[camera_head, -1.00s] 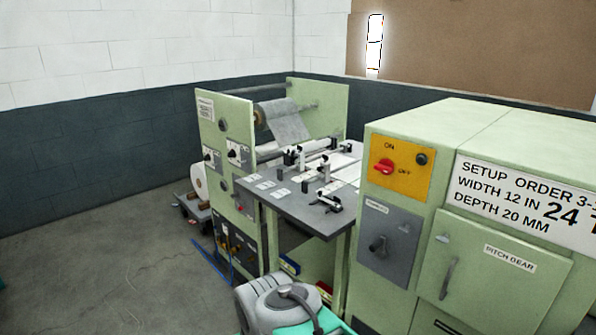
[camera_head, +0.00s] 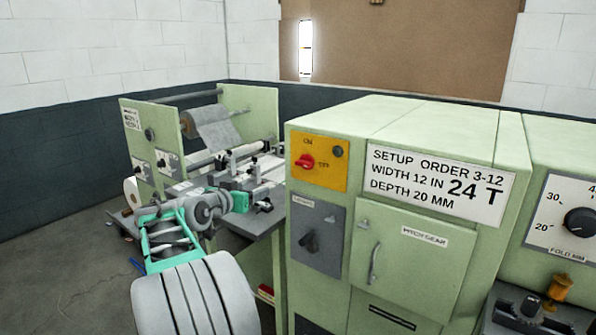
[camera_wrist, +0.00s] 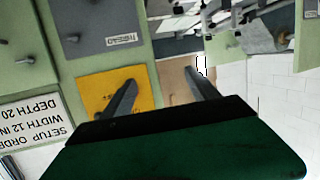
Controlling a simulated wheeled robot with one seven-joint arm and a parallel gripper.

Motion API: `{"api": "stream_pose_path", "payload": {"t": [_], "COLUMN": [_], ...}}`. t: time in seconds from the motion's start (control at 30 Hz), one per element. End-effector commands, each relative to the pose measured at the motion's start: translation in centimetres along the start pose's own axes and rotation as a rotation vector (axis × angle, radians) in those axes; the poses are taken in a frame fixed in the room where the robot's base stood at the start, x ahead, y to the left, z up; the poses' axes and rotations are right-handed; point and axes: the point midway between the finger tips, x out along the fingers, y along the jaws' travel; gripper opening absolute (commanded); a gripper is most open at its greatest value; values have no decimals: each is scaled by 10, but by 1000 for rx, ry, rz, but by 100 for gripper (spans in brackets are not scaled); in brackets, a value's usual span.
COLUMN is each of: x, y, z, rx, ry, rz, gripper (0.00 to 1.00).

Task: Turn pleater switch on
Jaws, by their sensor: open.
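The red rotary switch (camera_head: 305,161) sits on a yellow panel (camera_head: 327,178) at the upper left of the green machine's front, with "ON" and "OFF" lettering. Its red handle lies roughly sideways, towards "OFF". In the wrist view, which is upside down, the yellow panel (camera_wrist: 145,76) shows behind the left finger; the switch itself is not clearly visible there. My gripper (camera_wrist: 162,92) is open and empty, its fingers apart. In the head view my arm reaches up left of the machine, its end left of the panel and apart from it.
Below the yellow panel is a grey panel (camera_head: 317,256) with a dark lever. A door labelled "PITCH GEAR" (camera_head: 410,262) has a protruding handle. A table with clamps (camera_head: 262,222) and a roll stand (camera_head: 153,122) stand at left behind my arm. A dial panel (camera_head: 565,225) is at right.

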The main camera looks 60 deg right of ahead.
Motion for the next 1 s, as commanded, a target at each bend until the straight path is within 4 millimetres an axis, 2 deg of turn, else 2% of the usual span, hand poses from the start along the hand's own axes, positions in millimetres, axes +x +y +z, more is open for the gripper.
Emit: {"api": "stream_pose_path", "payload": {"t": [0.03, 0.1, 0.2, 0.37, 0.6, 0.73, 0.93, 1.0], "x": [27, 45, 55, 76, 116, 125, 126, 125], "y": [28, 60, 81, 89, 99, 100, 100, 100], "z": [-12, -32, -46, -55, -64, -66, -65, -65], "rx": [26, 50, 61, 63, 62, 63, 63, 63], "ry": [76, 170, 232, 239, 238, 238, 238, 238], "rz": [93, 187, 246, 254, 251, 248, 247, 247], "gripper": [69, 69, 69, 69, 69, 69, 69, 65]}}
